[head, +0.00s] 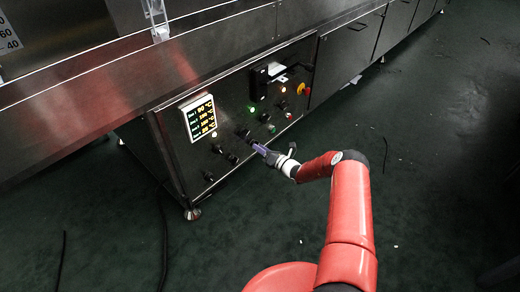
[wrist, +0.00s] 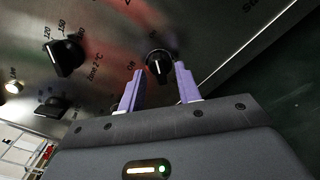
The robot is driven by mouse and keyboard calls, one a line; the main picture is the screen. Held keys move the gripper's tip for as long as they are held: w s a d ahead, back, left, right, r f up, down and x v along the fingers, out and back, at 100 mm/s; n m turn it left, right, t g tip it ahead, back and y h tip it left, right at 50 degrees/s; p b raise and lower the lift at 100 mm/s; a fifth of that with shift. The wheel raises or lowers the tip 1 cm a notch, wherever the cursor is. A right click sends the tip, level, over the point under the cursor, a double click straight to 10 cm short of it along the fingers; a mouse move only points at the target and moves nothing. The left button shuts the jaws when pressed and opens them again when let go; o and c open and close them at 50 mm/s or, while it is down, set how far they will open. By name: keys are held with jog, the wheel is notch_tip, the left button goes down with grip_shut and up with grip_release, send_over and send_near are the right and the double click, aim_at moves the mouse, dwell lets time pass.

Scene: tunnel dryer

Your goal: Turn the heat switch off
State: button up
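The control panel (head: 238,120) is on the dryer's front, with several black knobs, lamps and a lit display. In the wrist view a black rotary switch (wrist: 158,64) with a white pointer line stands just ahead of my fingertips. "On" labels show near it; I cannot read a heat label. My gripper (wrist: 157,80) has two purple fingers spread apart, one on each side of the switch as seen. I cannot tell whether they touch it. In the head view my gripper (head: 261,149) is close to the lower middle of the panel and hides part of it.
A zone temperature knob (wrist: 66,55) and another black knob (wrist: 50,107) are left of the switch. A red emergency button (head: 304,89) and a black handle (head: 259,82) are higher on the panel. The dark green floor (head: 430,170) is mostly open.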

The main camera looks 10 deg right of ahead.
jog(key=shift+w+a, duration=0.2)
jog(key=shift+w, duration=0.05)
grip_shut()
